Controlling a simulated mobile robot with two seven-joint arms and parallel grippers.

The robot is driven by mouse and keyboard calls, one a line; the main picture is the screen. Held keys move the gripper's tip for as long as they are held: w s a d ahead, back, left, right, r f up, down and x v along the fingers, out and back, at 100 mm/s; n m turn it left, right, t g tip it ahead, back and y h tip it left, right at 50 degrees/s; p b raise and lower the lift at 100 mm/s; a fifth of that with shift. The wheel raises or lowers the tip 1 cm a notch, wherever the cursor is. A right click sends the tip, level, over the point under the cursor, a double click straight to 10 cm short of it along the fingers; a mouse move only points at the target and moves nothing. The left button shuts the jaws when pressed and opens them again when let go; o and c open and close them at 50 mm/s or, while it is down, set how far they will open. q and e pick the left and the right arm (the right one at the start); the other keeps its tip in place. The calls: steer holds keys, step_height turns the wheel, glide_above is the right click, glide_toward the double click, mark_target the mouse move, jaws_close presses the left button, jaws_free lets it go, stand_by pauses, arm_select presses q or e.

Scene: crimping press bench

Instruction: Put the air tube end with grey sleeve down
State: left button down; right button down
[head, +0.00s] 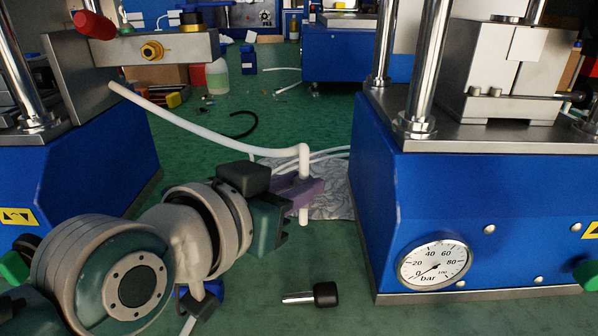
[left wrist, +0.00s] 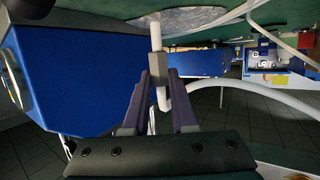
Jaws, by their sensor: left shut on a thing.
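The white air tube (head: 210,132) runs from the metal block on the left press, bends sharply down at my left gripper (head: 304,188), and its short free end (head: 303,216) points down below the fingers. My left gripper's purple fingers are shut on the tube near this end, above the bench. In the left wrist view, the grey sleeve (left wrist: 158,68) sits between the fingertips (left wrist: 160,78), with white tube showing on both sides of it. In the head view the fingers hide the sleeve. My right gripper is not in view.
A blue press with a pressure gauge (head: 434,265) stands right of the gripper, and another blue press (head: 75,170) stands left. A crumpled pale sheet (head: 334,195) lies behind the gripper. A black-handled metal piece (head: 324,294) lies in front. Green surface (head: 335,255) between is mostly clear.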

arm_select(q)
steer(key=shift+f, duration=1.05)
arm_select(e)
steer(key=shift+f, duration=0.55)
